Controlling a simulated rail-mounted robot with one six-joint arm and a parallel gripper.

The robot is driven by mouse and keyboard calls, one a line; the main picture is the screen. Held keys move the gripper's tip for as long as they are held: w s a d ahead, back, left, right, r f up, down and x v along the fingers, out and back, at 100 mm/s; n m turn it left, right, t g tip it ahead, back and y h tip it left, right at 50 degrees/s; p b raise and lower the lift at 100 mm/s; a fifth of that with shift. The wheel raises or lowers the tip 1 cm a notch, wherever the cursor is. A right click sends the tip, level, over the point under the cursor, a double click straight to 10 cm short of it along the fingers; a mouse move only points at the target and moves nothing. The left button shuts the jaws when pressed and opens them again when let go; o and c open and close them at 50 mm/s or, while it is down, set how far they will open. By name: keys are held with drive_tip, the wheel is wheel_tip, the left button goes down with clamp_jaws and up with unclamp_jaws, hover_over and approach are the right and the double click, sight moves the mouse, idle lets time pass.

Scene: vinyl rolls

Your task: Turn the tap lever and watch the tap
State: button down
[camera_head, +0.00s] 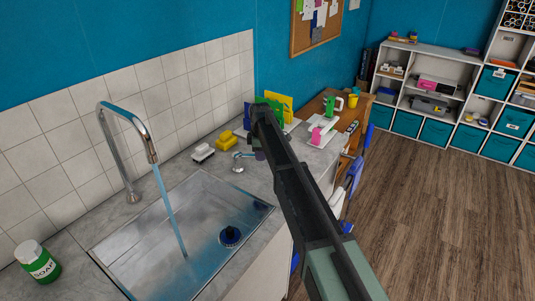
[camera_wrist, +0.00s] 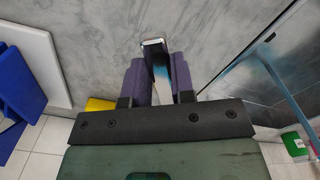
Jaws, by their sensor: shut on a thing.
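The chrome tap (camera_head: 130,125) arches over the steel sink (camera_head: 140,235). A blue stream of water (camera_head: 168,205) falls from its spout into the sink; it also shows in the wrist view (camera_wrist: 291,97). The chrome tap lever (camera_head: 238,164) stands on the counter by the sink's far right corner. My gripper (camera_head: 258,154) is at the lever, reaching over from the right. In the wrist view the purple fingers of my gripper (camera_wrist: 158,78) are shut on the lever (camera_wrist: 154,47), whose tip sticks out between them. My arm hides part of the counter.
A dark blue plug-like thing (camera_head: 230,236) is in the sink. A yellow sponge (camera_head: 227,141) and a white brush (camera_head: 203,152) lie by the tiles. A green soap bottle (camera_head: 38,262) stands at the left. Yellow and green boards (camera_head: 282,104) stand behind my gripper.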

drive_tip(key=c, duration=1)
unclamp_jaws()
drive_tip(key=shift+o, duration=0.2)
wheel_tip(320, 180, up, 11)
drive_tip(key=p, duration=1)
drive_tip(key=shift+p, duration=0.4)
drive_tip(key=shift+f, duration=0.1)
